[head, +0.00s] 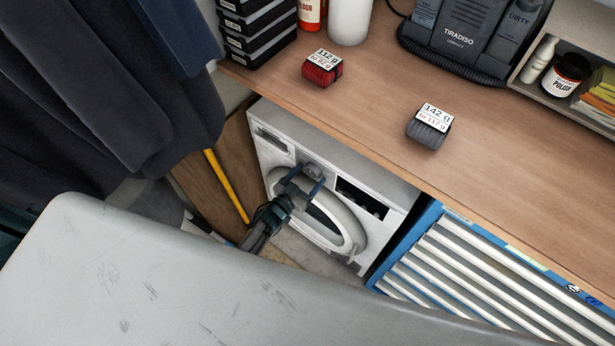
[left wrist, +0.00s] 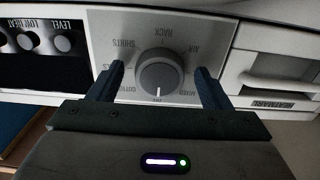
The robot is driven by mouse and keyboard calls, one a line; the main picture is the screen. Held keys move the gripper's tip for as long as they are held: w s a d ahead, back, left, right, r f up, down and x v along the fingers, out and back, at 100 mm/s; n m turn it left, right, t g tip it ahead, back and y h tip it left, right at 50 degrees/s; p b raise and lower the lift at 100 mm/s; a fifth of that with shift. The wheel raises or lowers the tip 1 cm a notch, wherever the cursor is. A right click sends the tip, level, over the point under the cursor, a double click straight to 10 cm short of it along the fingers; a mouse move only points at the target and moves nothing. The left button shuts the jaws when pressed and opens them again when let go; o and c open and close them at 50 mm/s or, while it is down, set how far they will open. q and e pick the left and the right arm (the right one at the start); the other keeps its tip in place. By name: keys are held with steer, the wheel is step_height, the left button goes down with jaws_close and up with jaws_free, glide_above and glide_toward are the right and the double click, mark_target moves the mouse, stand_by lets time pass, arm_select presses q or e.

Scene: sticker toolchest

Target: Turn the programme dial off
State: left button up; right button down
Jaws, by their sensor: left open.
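The programme dial (left wrist: 158,73) is a grey round knob on the white front panel of the machine (head: 263,140). It also shows in the head view (head: 312,169). In the left wrist view the panel lettering is upside down, with RACK, AIR and SHIRTS around the dial. The dial's white pointer mark is at the picture's bottom side; the label there is too small to read. My left gripper (left wrist: 160,84) is open, one finger on each side of the dial, with visible gaps. It shows in the head view (head: 306,180) too. My right gripper is out of view.
The machine's round door (head: 342,212) lies below the dial. A dark panel with small knobs (left wrist: 35,42) and a drawer handle (left wrist: 279,70) flank the dial. A wooden counter (head: 385,95) overhangs the machine. A blue tool chest (head: 420,235) and an ironing board (head: 130,270) stand near.

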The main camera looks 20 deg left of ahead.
arm_select(q)
steer(key=b+v, duration=0.2)
steer(key=v, duration=0.8)
steer(key=shift+s, duration=0.4)
steer(key=shift+a, duration=0.15)
steer(key=s+a+f+n+g+y+b, duration=0.2)
steer(key=s+a+f+g+y, duration=0.15)
steer(key=s+f, duration=0.6)
steer(key=s+a+f+n+g+y+b, duration=0.1)
steer(key=s+a+f+g+y+b, duration=0.2)
steer(key=f, duration=1.2)
steer(key=s+a+f+g+b, duration=0.1)
steer(key=s+f+g, duration=0.3)
steer(key=s, duration=0.9)
steer(key=s+a+f+g+b, duration=0.1)
steer(key=s+a+f+g, duration=0.2)
steer(key=s+f, duration=0.8)
steer(key=shift+s+a+n+g, duration=0.2)
steer(key=shift+s+n+g, duration=0.1)
steer(key=shift+s+g, duration=0.85)
steer(key=shift+y, duration=0.25)
